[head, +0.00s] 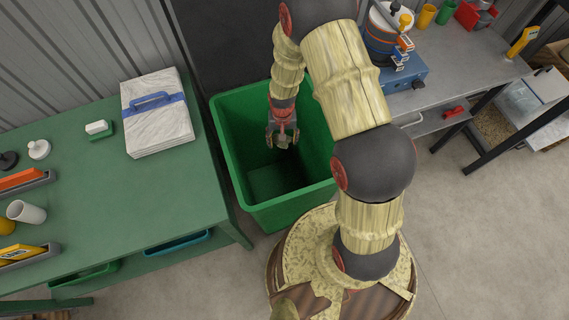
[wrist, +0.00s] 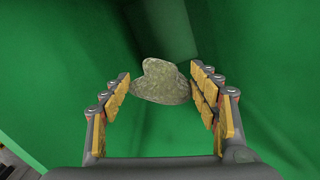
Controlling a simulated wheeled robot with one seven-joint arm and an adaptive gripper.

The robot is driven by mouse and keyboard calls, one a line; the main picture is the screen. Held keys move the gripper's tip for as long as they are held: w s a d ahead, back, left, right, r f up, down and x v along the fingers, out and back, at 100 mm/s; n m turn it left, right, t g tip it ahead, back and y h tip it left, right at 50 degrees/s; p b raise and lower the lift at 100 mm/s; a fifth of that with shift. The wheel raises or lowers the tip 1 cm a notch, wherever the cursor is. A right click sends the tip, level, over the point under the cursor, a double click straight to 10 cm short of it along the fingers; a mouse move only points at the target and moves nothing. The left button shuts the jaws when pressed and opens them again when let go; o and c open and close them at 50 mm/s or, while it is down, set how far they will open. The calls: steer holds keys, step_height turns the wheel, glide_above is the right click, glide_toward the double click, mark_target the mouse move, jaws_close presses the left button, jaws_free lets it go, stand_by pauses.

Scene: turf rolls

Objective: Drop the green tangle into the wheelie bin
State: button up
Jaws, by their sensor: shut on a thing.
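The green tangle (wrist: 165,84) is a small, lumpy, dull green piece between the fingertips in the wrist view. My gripper (wrist: 160,88) is shut on it. In the head view my gripper (head: 282,138) points down inside the outline of the wheelie bin's mouth; the tangle is hard to make out there. The wheelie bin (head: 262,217) is a bright green, open-topped box standing on the floor. Its green inner walls fill the background of the wrist view. The bin's inside looks empty where I see it; my arm hides its right part.
A green workbench (head: 110,210) stands left of the bin, bearing a stack of white sheets (head: 157,112) with a blue strap. A grey bench (head: 455,65) with a blue device is at the upper right. Concrete floor (head: 480,230) is free at the lower right.

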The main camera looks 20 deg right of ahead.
step_height(320, 180, up, 14)
steer(key=m+p, duration=0.5)
steer(key=p, duration=0.6)
steer(key=shift+s+f+b, duration=0.1)
steer(key=shift+f+b, duration=1.85)
steer(key=shift+f, duration=1.05)
steer(key=o, duration=1.2)
steer(key=shift+o, duration=0.2)
steer(key=shift+r, duration=0.1)
step_height(320, 180, up, 12)
